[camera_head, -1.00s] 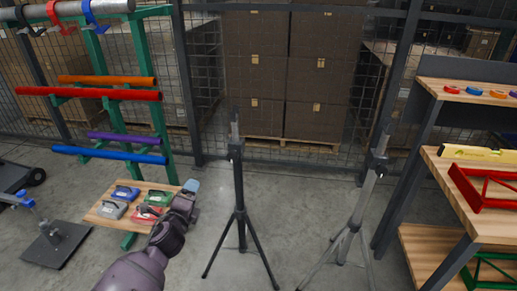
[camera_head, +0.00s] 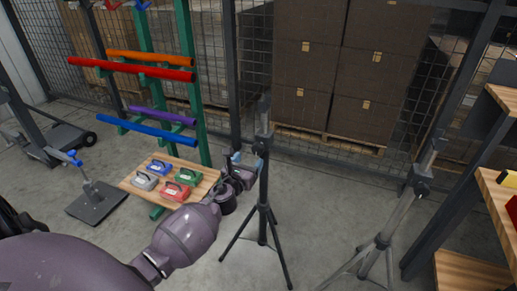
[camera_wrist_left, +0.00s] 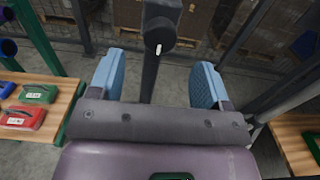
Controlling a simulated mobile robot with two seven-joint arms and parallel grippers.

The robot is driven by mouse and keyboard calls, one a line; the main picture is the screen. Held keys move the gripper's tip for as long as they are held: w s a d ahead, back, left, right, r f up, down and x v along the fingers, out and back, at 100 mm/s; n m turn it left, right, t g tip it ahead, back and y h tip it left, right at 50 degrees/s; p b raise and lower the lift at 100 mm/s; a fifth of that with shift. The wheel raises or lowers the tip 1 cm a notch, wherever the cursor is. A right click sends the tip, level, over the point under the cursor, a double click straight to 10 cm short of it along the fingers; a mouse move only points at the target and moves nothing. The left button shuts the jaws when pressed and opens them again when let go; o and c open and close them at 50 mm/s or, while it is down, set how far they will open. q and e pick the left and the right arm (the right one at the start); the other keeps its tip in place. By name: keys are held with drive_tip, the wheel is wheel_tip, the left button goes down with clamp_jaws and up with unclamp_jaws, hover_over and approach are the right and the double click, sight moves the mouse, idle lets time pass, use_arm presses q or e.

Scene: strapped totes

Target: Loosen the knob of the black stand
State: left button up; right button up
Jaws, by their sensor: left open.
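The black stand (camera_head: 263,190) is a tripod standing upright on the floor near the middle of the head view. Its pole (camera_wrist_left: 151,75) also shows in the left wrist view, with a dark round knob (camera_wrist_left: 160,35) bearing a white mark, above and between my fingers. My left gripper (camera_head: 244,160) is beside the upper pole in the head view. In the left wrist view its two blue fingertips (camera_wrist_left: 157,75) are wide apart, with nothing held between them. The knob is beyond the fingertips, apart from them. My right gripper is out of view.
A grey tripod stand (camera_head: 385,235) is at the right, near a wooden-topped shelf (camera_head: 495,200). A low wooden bench (camera_head: 200,180) with several coloured cases is at the left, below a green rack (camera_head: 186,60) of coloured tubes. Stacked boxes (camera_head: 310,60) stand behind the mesh fence.

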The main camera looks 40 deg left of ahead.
sight(256, 151)
use_arm(q)
drive_tip(key=b+x, duration=0.1)
drive_tip(key=x, duration=0.5)
drive_tip(key=shift+w+f, duration=0.15)
drive_tip(key=shift+w, duration=0.2)
drive_tip(key=shift+w+a, duration=0.15)
drive_tip(key=shift+w, duration=0.55)
drive_tip(key=c, duration=0.9)
